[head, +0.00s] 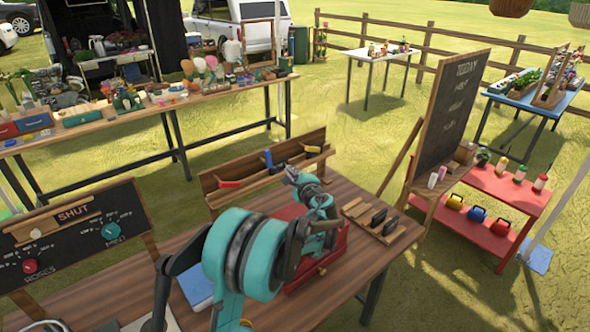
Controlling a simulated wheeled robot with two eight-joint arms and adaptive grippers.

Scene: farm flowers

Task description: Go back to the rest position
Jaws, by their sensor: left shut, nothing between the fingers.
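My left gripper (300,182) is in the middle of the head view, at the end of my teal arm. It is raised over the wooden table (375,192) and looks shut, with nothing seen in it. It is in front of a red box (335,245) with a round knob and hides part of that box. I cannot tell the exact gap between them. My right gripper is not in view.
A wooden rack (225,180) with colored-handled tools stands behind my gripper. A board marked SHUT (75,235) stands at the left. A slotted holder (375,220) and a chalkboard (450,115) are to the right. A red shelf (510,190) holds bottles.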

